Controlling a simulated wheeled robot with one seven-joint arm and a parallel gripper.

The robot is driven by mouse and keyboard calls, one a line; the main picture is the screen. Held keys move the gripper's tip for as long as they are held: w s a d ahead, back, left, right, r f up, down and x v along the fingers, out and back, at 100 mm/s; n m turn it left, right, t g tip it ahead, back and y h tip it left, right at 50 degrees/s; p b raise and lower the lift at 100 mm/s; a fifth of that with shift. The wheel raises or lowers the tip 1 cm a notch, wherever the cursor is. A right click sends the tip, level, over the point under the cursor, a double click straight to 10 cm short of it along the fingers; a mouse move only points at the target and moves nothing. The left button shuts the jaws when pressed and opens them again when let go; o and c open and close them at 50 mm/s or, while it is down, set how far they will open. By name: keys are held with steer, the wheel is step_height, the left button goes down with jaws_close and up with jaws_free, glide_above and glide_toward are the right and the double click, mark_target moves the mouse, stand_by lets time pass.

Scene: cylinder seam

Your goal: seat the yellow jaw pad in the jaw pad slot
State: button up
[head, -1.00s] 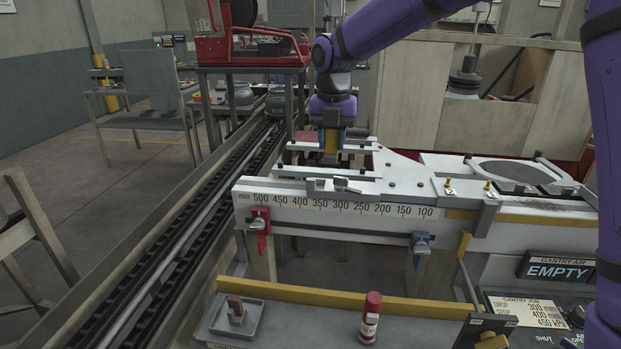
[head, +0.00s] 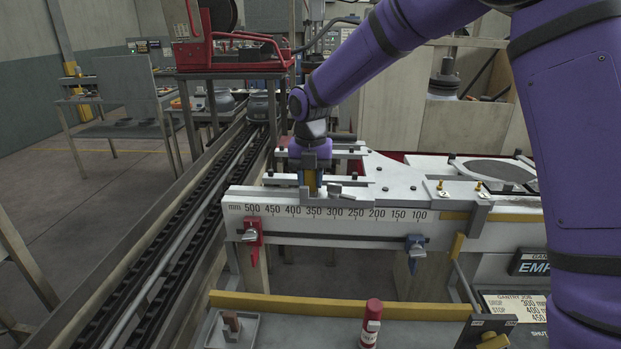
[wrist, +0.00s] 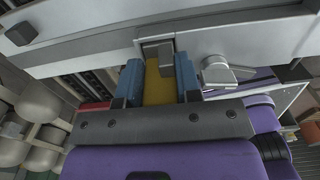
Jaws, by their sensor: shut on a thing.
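My gripper (head: 311,183) is over the white rail fixture, pointing down behind its ruler face. In the wrist view my gripper (wrist: 160,80) has its two blue fingers shut on the yellow jaw pad (wrist: 157,82). The pad's far end meets a slot (wrist: 158,50) in the pale bar, beside a grey block. I cannot tell how deep the pad sits. In the head view the yellow jaw pad (head: 312,181) shows only as a thin strip between the fingers. A small grey clamp lever (wrist: 218,72) lies just right of the slot in the wrist view.
The ruler bar (head: 330,211) carries a red clamp (head: 252,236) and a blue clamp (head: 416,250). A conveyor (head: 170,235) runs along the left. In front are a small tray (head: 232,328), a red-capped bottle (head: 371,322) and a yellow-edged shelf (head: 340,306).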

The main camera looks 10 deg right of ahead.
steer(key=shift+f, duration=0.1)
steer(key=o, duration=0.7)
steer(key=shift+c, duration=0.2)
